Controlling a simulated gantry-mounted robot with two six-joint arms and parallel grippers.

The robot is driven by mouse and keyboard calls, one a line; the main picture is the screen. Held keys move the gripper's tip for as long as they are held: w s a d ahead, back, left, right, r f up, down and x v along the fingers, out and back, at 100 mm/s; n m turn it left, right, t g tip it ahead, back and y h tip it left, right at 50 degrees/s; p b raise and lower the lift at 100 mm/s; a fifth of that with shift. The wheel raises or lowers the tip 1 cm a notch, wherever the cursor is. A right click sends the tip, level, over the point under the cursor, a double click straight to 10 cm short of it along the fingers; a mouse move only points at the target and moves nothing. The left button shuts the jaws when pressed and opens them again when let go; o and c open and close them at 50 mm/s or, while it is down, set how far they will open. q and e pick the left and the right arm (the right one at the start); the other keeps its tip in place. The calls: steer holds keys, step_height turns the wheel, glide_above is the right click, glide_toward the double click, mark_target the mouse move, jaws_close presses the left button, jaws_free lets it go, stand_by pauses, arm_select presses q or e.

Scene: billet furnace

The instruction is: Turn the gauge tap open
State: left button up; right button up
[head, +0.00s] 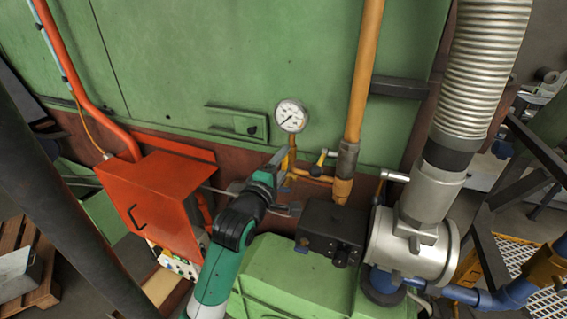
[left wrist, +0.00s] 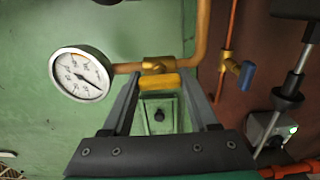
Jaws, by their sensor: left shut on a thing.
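The round white pressure gauge (head: 291,116) stands on a thin brass pipe in front of the green furnace wall; it also shows at the left of the left wrist view (left wrist: 80,74). Beside it in that view is the brass gauge tap (left wrist: 158,65) with a yellow handle (left wrist: 158,80). My left gripper (head: 280,158) is at the tap, below the gauge in the head view. Its fingers (left wrist: 159,76) are shut on the yellow handle, one on each side. The gripper hides much of the tap in the head view. My right gripper is not in view.
A thick orange pipe (head: 365,75) rises right of the gauge. A blue-handled valve (left wrist: 246,75) sits near the tap. A black box (head: 331,232) and a silver duct fitting (head: 412,246) stand lower right. A red cabinet (head: 160,205) is on the left.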

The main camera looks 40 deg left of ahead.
arm_select(q)
steer(key=o, duration=1.4)
steer(key=p+v, duration=0.4)
steer(key=v, duration=0.7)
steer(key=shift+s+d, duration=0.15)
steer(key=shift+s, duration=0.15)
